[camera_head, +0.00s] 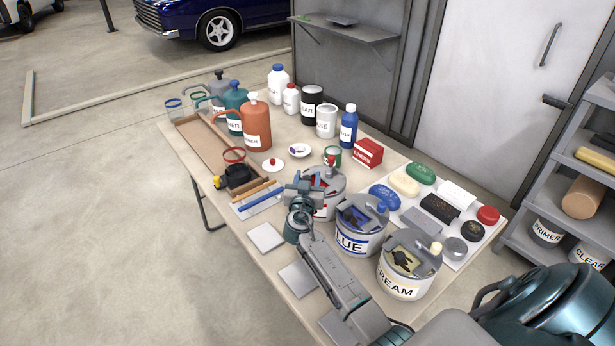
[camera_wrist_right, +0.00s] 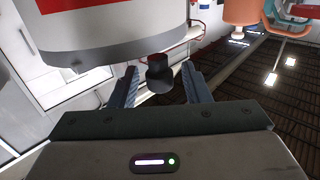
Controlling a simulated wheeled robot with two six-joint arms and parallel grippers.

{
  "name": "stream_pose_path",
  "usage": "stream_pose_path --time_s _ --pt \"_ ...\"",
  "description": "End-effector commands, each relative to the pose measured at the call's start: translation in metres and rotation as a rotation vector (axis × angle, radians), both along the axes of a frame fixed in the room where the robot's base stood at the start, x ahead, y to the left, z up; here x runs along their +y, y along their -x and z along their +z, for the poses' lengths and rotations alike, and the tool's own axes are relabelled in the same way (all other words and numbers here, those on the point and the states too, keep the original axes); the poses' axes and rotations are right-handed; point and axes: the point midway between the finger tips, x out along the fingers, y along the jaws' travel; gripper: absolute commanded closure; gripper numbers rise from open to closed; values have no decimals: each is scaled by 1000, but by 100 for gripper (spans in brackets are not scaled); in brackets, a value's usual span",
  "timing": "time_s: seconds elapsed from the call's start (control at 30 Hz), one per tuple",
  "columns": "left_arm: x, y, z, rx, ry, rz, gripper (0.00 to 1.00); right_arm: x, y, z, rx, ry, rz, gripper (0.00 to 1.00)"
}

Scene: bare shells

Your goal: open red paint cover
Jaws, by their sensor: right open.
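The red paint can (camera_head: 326,212) stands in the middle of the table, a pale pot with a red label and a grey top. A red knob (camera_head: 331,160) shows above it. My right gripper (camera_head: 304,188) is at the can's left side and hides part of it. In the right wrist view, the pale can with a red band (camera_wrist_right: 120,25) fills the upper left. A small dark knob (camera_wrist_right: 160,72) at its rim lies between the open fingers of the right gripper (camera_wrist_right: 159,78). Whether a finger touches it, I cannot tell. My left gripper is out of view.
The blue can (camera_head: 350,242) and cream can (camera_head: 398,288) stand close to the right of the red can, beside my arm. Soaps and sponges lie on a white mat (camera_head: 459,262). Bottles (camera_head: 257,128) and a wooden tray (camera_head: 195,142) are at the back left.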

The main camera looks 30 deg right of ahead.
Motion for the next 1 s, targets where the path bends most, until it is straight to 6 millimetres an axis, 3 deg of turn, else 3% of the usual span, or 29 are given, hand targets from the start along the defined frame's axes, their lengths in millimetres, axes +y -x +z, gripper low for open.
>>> stream_pose_path --time_s 0.2,0.43,0.67,1.0 --pt "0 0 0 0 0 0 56 0 0 0 0 0 0 57" --pt "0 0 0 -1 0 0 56 0 0 0 0 0 0 100" --pt "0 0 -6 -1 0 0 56 5 0 -3 0 0 1 100" --pt "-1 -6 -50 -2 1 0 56 52 3 -7 -4 -3 3 100"
